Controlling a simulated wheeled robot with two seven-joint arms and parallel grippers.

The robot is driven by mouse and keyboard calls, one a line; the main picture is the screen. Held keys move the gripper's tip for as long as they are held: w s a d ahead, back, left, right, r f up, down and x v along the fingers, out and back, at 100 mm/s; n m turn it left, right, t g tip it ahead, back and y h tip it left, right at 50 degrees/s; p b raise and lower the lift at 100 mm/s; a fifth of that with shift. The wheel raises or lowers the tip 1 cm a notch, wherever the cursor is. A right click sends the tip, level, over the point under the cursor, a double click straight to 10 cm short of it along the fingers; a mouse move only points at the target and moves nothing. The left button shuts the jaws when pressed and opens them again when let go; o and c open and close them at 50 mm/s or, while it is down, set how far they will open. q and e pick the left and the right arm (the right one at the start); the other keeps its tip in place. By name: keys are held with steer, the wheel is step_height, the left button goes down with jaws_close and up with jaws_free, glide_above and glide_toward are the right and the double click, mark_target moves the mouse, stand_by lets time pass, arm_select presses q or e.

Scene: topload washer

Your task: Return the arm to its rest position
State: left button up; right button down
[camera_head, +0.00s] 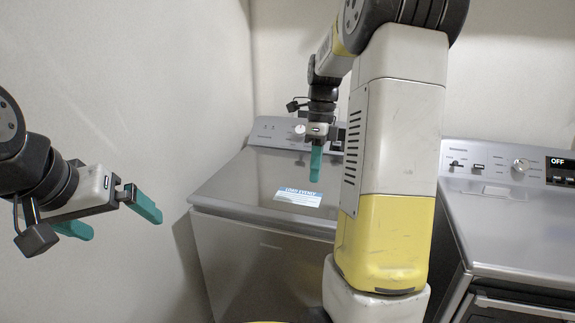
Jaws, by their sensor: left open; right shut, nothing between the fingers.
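My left gripper (108,222) is at the left of the head view, near the left wall. Its two teal fingers are spread apart, with nothing between them. My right arm rises large in the middle of the view and bends over toward the washer. My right gripper (315,163) points down above the rear part of the washer lid, its teal fingers together and empty. The topload washer (240,185) has its grey lid closed. My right arm hides the right side of the washer.
A second machine (500,215) stands at the right, its panel display reading OFF. A white and blue label (298,197) lies on the washer lid. The left wall (130,90) is close to my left arm. The space between my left gripper and the washer is clear.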

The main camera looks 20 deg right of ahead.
steer(key=s+a+r+n+t, duration=0.2)
steer(key=s+a+n+t, duration=0.2)
steer(key=n, duration=0.8)
steer(key=s+a+r+n+t, duration=0.3)
steer(key=s+a+n, duration=0.5)
steer(key=s+n, duration=0.4)
steer(key=shift+s+a+r+n+t+y, duration=0.3)
steer(key=shift+n+t+y, duration=0.1)
steer(key=shift+n+t, duration=0.25)
